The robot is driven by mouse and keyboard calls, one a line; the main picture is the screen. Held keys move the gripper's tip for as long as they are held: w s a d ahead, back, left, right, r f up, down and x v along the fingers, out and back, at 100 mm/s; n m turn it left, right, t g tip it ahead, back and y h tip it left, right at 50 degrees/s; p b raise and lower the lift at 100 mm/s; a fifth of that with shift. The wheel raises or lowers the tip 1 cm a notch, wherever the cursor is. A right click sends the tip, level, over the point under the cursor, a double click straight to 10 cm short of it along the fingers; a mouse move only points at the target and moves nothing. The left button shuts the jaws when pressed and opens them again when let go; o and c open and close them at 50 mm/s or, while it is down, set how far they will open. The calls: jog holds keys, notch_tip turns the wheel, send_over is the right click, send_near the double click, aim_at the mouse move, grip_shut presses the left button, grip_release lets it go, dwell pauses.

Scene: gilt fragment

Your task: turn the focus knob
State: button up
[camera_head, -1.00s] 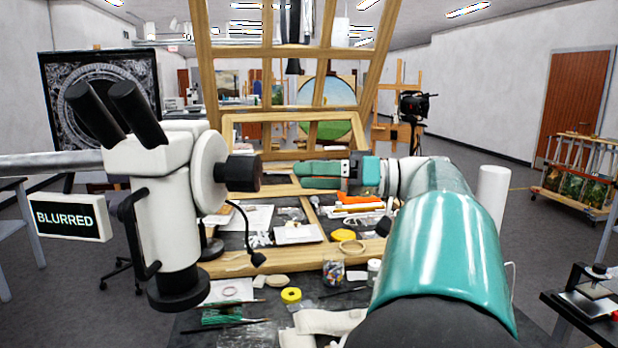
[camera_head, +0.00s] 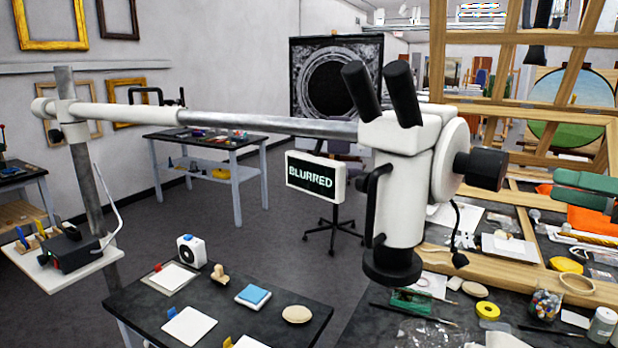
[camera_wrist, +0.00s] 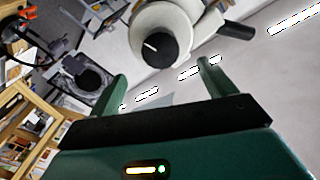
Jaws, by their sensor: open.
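The focus knob (camera_head: 482,168) is a black cylinder on the right side of the white microscope head (camera_head: 405,185). In the wrist view the knob (camera_wrist: 157,50) faces me end-on, with a short white mark on its face. A small sign (camera_head: 315,176) beside the microscope reads "BLURRED". My gripper (camera_head: 556,188) is at the right edge of the head view, a short gap to the right of the knob. In the wrist view my gripper (camera_wrist: 162,80) has its two green fingers spread wide and empty, with the knob showing between and beyond them. The fingers do not touch the knob.
The microscope hangs on a long horizontal boom (camera_head: 265,124) from a metal post (camera_head: 85,170) at left. A wooden frame (camera_head: 520,262) and conservation supplies cover the table below. A dark side table (camera_head: 255,320) with small items stands in front. The air between gripper and knob looks clear.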

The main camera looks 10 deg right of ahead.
aim_at(480, 167)
jog(key=w+a+m, duration=0.1)
jog(key=w+a, duration=0.1)
jog(key=w, duration=0.1)
jog(key=w+a+m, duration=0.1)
jog(key=w+a, duration=0.2)
jog(key=w, duration=0.1)
jog(key=w+a+m, duration=0.1)
jog(key=w+a, duration=0.2)
jog(key=shift+w+r+m, duration=0.15)
jog(key=shift+w+m, duration=0.25)
dwell(0.4)
jog(key=c, duration=1)
